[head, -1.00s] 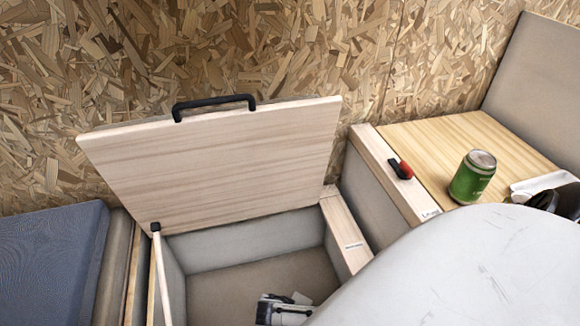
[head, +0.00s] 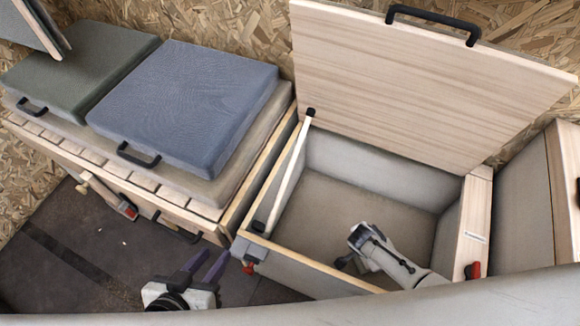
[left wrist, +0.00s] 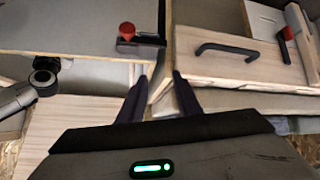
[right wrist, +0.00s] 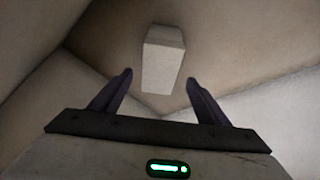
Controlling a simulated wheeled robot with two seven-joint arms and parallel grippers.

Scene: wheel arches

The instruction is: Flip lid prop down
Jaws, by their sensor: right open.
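The wooden lid (head: 430,75) of the storage box (head: 320,262) stands raised, with a black handle on its top edge. The lid prop (head: 289,175), a thin pale stick, runs from a black joint at the lid's left side down to the box's front left corner. My left gripper (head: 217,262) is open and empty, outside the box and left of that corner. It also shows in the left wrist view (left wrist: 160,76). My right gripper (head: 345,265) is inside the box, apart from the prop. The right wrist view shows its fingers (right wrist: 159,78) open and empty.
A light block (right wrist: 163,60) lies beyond my right fingers. A red-knobbed latch (head: 248,266) sits at the box's front left corner; another red latch (head: 473,270) is at right. A bench with blue (head: 185,100) and green (head: 85,70) cushions stands left. Dark floor (head: 80,250) is free.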

